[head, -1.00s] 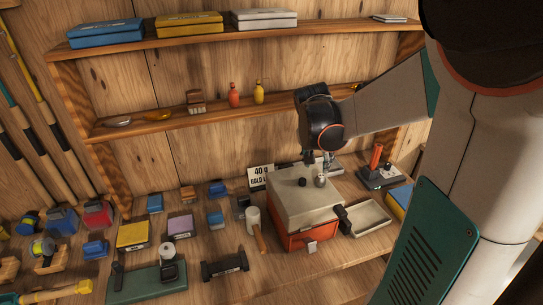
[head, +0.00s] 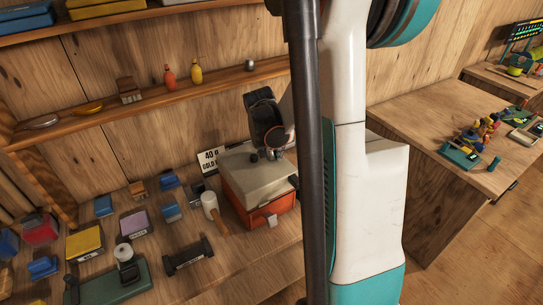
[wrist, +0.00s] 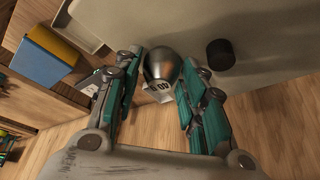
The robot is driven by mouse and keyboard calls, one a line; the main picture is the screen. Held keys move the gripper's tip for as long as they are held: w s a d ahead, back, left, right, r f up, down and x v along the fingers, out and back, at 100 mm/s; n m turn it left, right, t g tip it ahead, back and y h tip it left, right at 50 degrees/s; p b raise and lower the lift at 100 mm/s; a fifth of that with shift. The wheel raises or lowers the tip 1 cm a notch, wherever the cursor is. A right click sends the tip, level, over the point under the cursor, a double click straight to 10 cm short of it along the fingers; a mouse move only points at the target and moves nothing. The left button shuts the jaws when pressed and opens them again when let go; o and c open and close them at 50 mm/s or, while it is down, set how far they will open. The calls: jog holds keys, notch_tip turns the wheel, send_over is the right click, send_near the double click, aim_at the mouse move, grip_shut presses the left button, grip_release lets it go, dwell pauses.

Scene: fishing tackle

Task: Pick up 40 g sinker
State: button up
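The 40 g sinker is a shiny grey, egg-shaped weight (wrist: 162,64) with a white label reading 40 g, upside down in the wrist view. It stands on the pale grey lid (wrist: 255,85) of an orange box (head: 262,205). My gripper (wrist: 162,61) is open, its teal-padded fingers on either side of the sinker and close to it. Whether a finger touches it I cannot tell. In the head view my gripper is low over the lid and mostly hides the sinker.
A black knob (wrist: 220,53) sits on the lid beside the sinker. A sign (head: 210,160) stands behind the box, and a white-headed mallet (head: 210,207) lies to its left. A small grey ball (head: 250,65) is on the shelf. Another bench (head: 440,120) stands at right.

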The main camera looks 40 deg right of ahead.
jog(key=c, duration=0.9)
